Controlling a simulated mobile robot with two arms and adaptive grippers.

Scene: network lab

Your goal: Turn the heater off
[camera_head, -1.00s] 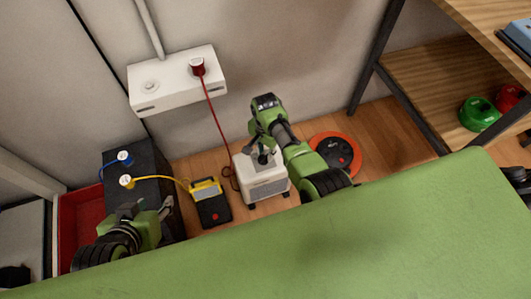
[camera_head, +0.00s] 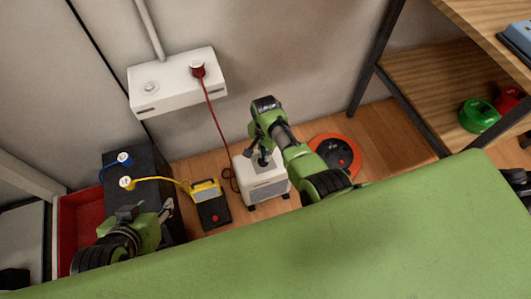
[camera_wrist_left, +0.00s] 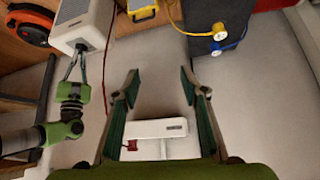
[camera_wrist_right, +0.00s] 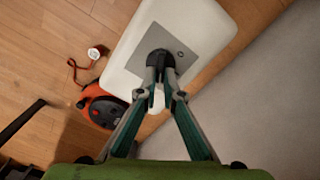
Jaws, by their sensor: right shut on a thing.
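The heater (camera_head: 266,187) is a small white box with a dark grille on its front, standing on the wooden floor by the wall. In the right wrist view its white top (camera_wrist_right: 200,22) carries a grey plate with a dark knob (camera_wrist_right: 159,60). My right gripper (camera_wrist_right: 161,75) is shut on this knob from above; it also shows in the head view (camera_head: 262,148). The fingertips partly hide the knob. My left gripper (camera_wrist_left: 160,75) is open and empty, well to the left of the heater in the head view.
A white wall box (camera_head: 175,82) holds a red plug with a red cord running down beside the heater. A yellow and black device (camera_head: 210,204) stands left of the heater. An orange cable reel (camera_head: 335,153) lies to its right.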

